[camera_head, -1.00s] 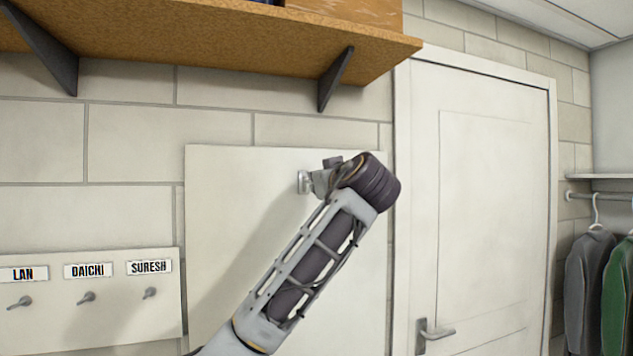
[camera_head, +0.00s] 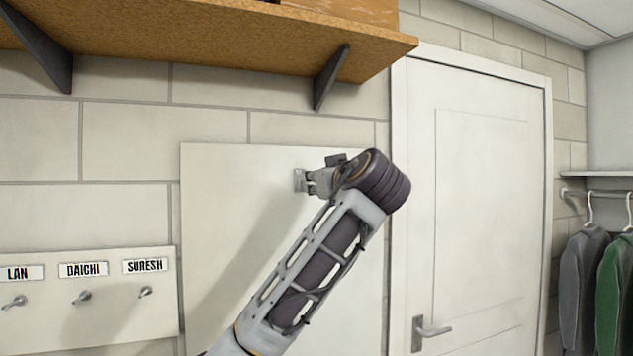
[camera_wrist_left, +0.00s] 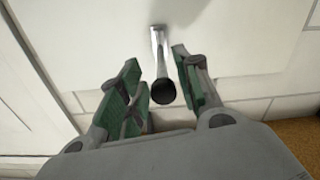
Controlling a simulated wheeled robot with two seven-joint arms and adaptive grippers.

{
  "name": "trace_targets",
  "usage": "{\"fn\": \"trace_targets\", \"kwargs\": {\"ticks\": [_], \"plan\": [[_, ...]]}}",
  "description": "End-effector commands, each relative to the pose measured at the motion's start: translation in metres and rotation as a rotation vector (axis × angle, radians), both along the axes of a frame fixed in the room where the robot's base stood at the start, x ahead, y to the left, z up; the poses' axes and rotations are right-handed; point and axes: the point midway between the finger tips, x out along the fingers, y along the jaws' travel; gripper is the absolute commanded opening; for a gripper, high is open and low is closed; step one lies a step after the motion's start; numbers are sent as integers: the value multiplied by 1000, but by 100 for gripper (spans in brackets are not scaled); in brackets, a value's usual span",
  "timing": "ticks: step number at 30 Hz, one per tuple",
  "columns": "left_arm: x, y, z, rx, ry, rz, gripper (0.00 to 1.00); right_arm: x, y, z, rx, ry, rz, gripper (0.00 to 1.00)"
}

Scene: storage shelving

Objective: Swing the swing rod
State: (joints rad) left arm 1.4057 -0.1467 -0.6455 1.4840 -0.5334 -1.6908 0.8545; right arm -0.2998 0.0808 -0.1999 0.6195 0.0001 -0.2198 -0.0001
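The swing rod (camera_wrist_left: 159,52) is a short metal bar with a round black end, standing out from a white board in the left wrist view. My left gripper (camera_wrist_left: 157,70) is open, with one green-padded finger on each side of the rod. Gaps show between the rod and both fingers, so it is not gripped. In the head view my left gripper (camera_head: 322,181) is at the board, next to a small metal mount (camera_head: 299,181); the wrist and gripper hide most of the rod there. My right gripper is not in view.
The white board (camera_head: 225,200) is on a tiled wall. A wooden shelf (camera_head: 220,40) with dark brackets juts out above. A white door (camera_head: 480,200) is to the right, and a name-tagged hook panel (camera_head: 110,310) is at lower left. Jackets (camera_head: 585,280) hang at far right.

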Motion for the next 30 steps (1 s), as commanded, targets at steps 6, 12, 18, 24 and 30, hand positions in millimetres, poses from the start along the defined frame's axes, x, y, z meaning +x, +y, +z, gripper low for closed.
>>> {"fn": "trace_targets", "kwargs": {"ticks": [6, 12, 18, 24, 30], "plan": [[-30, -13, 1, 0, -2, -3, 34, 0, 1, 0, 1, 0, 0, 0], [-57, -24, 1, -1, -2, -1, 34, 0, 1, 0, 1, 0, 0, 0], [-77, -32, 1, 0, -2, 1, 34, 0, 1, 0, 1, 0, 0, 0], [-85, -35, 1, 0, -2, 2, 34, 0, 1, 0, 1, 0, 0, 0], [-85, -35, 1, 0, -2, 2, 34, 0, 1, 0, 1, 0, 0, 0]]}}
